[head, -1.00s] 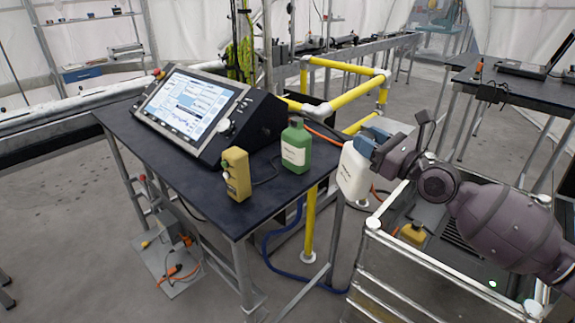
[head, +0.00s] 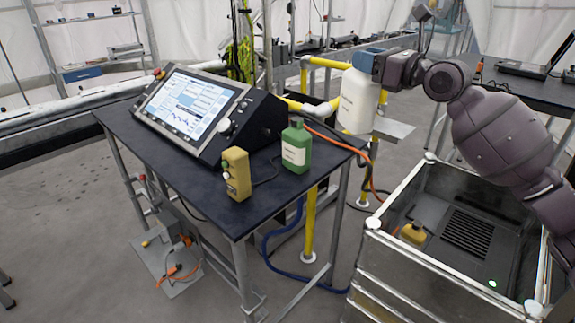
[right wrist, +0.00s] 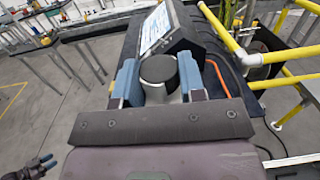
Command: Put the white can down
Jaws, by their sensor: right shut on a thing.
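The white can (head: 357,103), a jug-like container with a label, hangs upright from my right gripper (head: 371,57). The gripper is shut on its top. In the right wrist view the can's dark round cap (right wrist: 158,68) sits between the two blue fingers. The can is in the air by the back right corner of the dark table (head: 215,213), and no contact with the tabletop shows. My left gripper is not in the head view; a small dark shape with teal tips (right wrist: 38,167), apparently it, shows at the lower left of the right wrist view, too small to read.
A green bottle (head: 296,145) and a yellow control box (head: 236,174) stand on the table, with a screen console (head: 190,105) behind them. A metal-framed bin (head: 400,262) with a yellow object (head: 413,234) stands at right. Yellow rails (head: 345,66) run behind.

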